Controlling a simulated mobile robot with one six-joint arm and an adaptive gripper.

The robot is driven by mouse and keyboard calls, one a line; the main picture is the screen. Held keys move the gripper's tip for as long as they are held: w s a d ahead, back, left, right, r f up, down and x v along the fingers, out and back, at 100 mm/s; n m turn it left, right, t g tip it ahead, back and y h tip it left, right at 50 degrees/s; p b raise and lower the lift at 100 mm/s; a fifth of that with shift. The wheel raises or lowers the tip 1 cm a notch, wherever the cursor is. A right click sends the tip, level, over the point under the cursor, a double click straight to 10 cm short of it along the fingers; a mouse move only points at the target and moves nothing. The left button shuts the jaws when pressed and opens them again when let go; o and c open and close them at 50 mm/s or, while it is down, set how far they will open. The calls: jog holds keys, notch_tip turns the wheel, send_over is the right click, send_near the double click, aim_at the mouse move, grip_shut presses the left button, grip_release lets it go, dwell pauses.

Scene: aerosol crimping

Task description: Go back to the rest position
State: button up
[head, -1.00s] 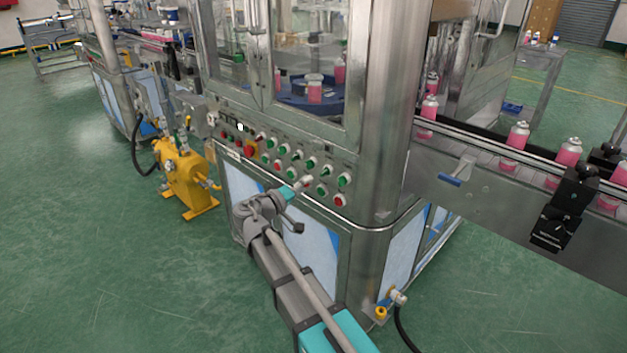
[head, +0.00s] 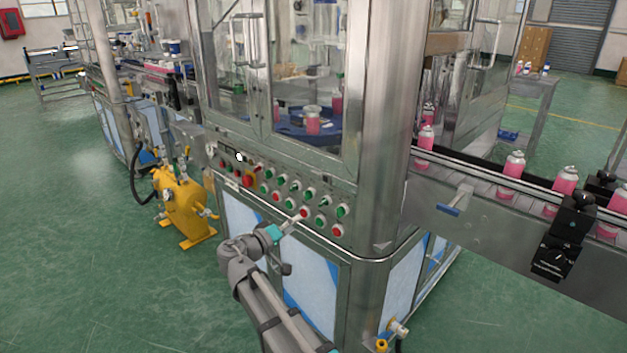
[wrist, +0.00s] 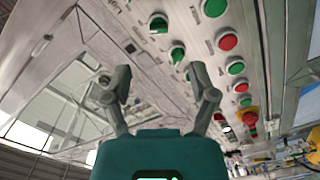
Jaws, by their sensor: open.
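My gripper (head: 294,222) is at the control panel (head: 325,192) of the crimping machine, close to a red button (head: 303,214) in the lower row. In the head view I cannot tell whether it touches that button. In the wrist view my gripper (wrist: 160,85) has its two fingers spread, with nothing between them. Green and red buttons run past the fingers there, among them a green button (wrist: 177,52) and a red button (wrist: 228,42). The arm reaches up from the bottom of the head view.
A conveyor (head: 480,180) with pink aerosol cans (head: 514,163) runs along the right, with a black sensor box (head: 553,257) at its near side. A yellow pump unit (head: 184,207) stands left of the machine. The green floor (head: 90,270) at the left front is clear.

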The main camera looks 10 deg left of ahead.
jog(key=s+d+f+m+g+y, duration=0.15)
jog(key=d+f+g, duration=0.3)
jog(key=d, duration=0.55)
jog(key=s+d+f+m+g+y, duration=0.15)
jog(key=d+f+g, duration=0.35)
jog(key=d, duration=0.5)
jog(key=s+d+f+m+g+y, duration=0.1)
jog(key=s+d+f+g+y, duration=0.1)
jog(key=s+d+f+y, duration=0.3)
jog(key=s+d+f+g+y, duration=0.25)
jog(key=s+d+f, duration=0.2)
jog(key=s, duration=0.35)
notch_tip(320, 180, up, 24)
jog(key=p, duration=2.3)
jog(key=shift+d+y, duration=0.35)
jog(key=shift+d, duration=0.05)
jog(key=shift+f, duration=0.15)
